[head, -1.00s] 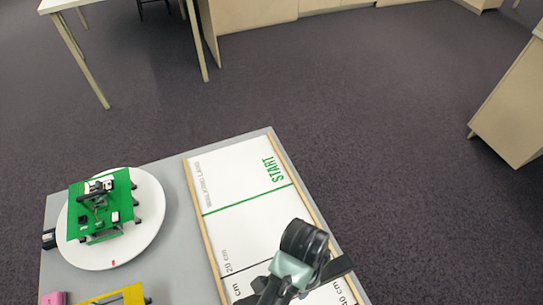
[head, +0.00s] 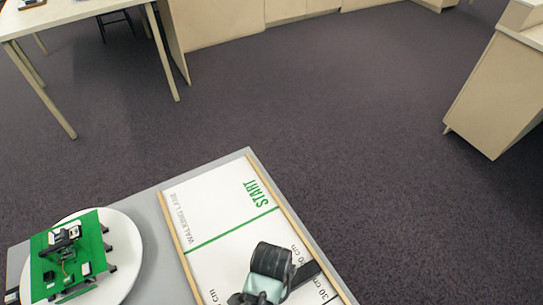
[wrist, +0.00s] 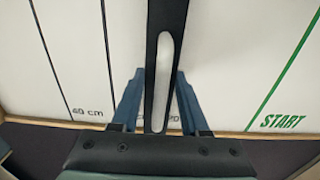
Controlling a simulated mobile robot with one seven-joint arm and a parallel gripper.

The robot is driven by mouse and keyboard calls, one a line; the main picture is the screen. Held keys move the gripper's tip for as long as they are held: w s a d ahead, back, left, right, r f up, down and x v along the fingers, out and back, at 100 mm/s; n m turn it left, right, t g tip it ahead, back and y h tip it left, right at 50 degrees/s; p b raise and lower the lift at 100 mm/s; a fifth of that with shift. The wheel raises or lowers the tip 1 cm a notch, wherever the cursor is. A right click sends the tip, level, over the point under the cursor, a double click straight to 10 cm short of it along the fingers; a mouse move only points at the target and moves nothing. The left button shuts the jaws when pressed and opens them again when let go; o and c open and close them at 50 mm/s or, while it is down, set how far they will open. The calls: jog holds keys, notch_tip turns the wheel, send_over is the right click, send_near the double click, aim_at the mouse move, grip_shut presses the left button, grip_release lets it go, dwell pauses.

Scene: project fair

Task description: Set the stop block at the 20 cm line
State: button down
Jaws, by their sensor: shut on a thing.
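The stop block (wrist: 166,18) is a long black bar with a pale slot, lying across the white walking lane (head: 215,215). My gripper (wrist: 158,78) is shut on it, a blue finger on each side in the wrist view. In the head view the bar's right end (head: 310,273) shows beside my wrist, between a partly hidden "0 cm" label and the "30 cm" label. The green START line (head: 235,230) lies farther up the lane. The 20 cm line is not visible; my gripper and the bar cover that stretch, so I cannot tell their exact alignment.
Wooden rails (head: 176,235) edge the lane. Left of it, a green walking model (head: 70,258) stands on a white round plate (head: 128,250). A white table (head: 70,15) and a wooden cabinet (head: 500,95) stand beyond, with clear dark carpet between.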

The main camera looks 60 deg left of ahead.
jog(key=shift+f, duration=0.85)
jog(key=shift+f, duration=0.1)
jog(key=shift+c, duration=2)
grip_release()
notch_tip(320, 180, up, 12)
jog(key=shift+r+p, duration=0.1)
jog(key=shift+p, duration=0.4)
